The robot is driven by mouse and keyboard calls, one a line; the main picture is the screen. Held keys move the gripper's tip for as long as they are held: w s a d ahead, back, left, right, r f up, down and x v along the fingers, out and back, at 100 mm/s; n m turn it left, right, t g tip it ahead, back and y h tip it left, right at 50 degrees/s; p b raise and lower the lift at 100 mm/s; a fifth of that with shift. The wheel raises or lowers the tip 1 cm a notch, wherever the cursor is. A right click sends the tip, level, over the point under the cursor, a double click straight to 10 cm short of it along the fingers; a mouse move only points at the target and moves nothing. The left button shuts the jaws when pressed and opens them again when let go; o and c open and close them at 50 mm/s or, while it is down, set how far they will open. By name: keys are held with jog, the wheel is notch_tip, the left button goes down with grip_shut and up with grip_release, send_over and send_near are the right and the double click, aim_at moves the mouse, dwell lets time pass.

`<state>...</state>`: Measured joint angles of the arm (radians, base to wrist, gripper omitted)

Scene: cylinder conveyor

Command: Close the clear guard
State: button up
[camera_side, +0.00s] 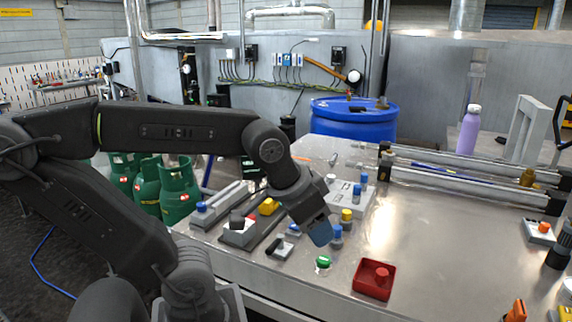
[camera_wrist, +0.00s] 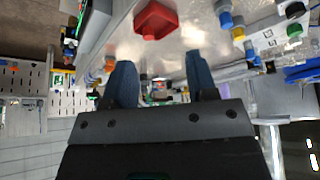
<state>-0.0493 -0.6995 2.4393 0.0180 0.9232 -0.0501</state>
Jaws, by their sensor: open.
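My gripper (camera_side: 320,233) hangs over the near-left part of the metal worktop in the side view, with its blue fingers pointing down. In the wrist view my gripper (camera_wrist: 161,80) has its two blue fingers well apart, with nothing held between them. I cannot clearly make out the clear guard in either view. A green button (camera_side: 323,262) on a pale base sits on the worktop just below the fingers, apart from them. Whether a clear cover stands over it is too small to tell.
A red square tray (camera_side: 372,291) lies right of the button; it shows in the wrist view (camera_wrist: 150,30). Blue and yellow cylinders (camera_side: 346,216) stand close behind the fingers. Grey blocks with coloured parts (camera_side: 240,232) lie left. A conveyor (camera_side: 470,180) runs behind. The worktop's middle is clear.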

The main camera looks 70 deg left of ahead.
jog(key=w+a+r+n+g+y, duration=0.1)
jog(key=w+a+r+n+y, duration=0.25)
jog(key=a, duration=0.55)
jog(key=w+a+r+n+g+h, duration=0.1)
jog(key=w+a+r+n+g, duration=0.15)
jog(key=w+a+n, duration=0.5)
jog(key=s+a+r+n+g+y, duration=0.1)
jog(key=s+a+n, duration=0.15)
jog(key=a, duration=0.65)
jog(key=s+a+r+n+g+y, duration=0.1)
jog(key=a+n, duration=0.3)
jog(key=a, duration=0.5)
jog(key=shift+m+h, duration=0.25)
jog(key=x, duration=1.3)
jog(key=shift+w+f, duration=0.15)
jog(key=shift+f, duration=0.2)
grip_shut()
